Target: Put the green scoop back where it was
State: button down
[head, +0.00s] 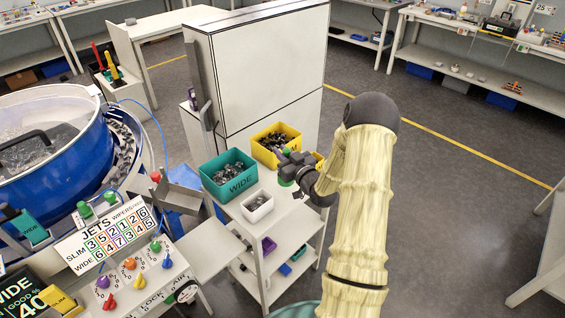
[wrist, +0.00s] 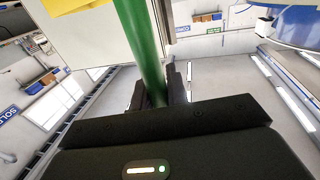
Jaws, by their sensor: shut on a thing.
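My gripper (head: 288,166) is shut on the green scoop (wrist: 138,40). In the wrist view, the scoop's green shaft runs up between the two dark fingers (wrist: 160,92). In the head view, small green parts of the scoop (head: 285,182) show just above and below the gripper, and the rest is hidden by it. The gripper is over the cart top, in front of the yellow bin (head: 262,151) and right of the teal bin marked WIDE (head: 236,188). I cannot tell whether the scoop touches anything.
A small white bin (head: 257,213) of dark parts stands at the cart's front. The teal and yellow bins also hold dark parts. A tall white cabinet (head: 262,70) rises behind the cart. A blue bowl feeder (head: 80,165) and a control panel (head: 140,285) are at left. Open floor lies right.

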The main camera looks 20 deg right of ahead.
jog(key=shift+f+p, duration=0.4)
jog(key=shift+f, duration=1.85)
jog(key=c, duration=1.4)
grip_release()
jog(key=shift+r, duration=0.15)
jog(key=s+b, duration=0.1)
jog(key=s, duration=0.3)
jog(key=s+d+b, duration=0.1)
jog(key=s, duration=0.3)
jog(key=s+b, duration=0.1)
jog(key=s, duration=0.3)
jog(key=shift+d+b, duration=0.3)
jog(key=shift+d, duration=0.05)
jog(key=shift+w, duration=0.1)
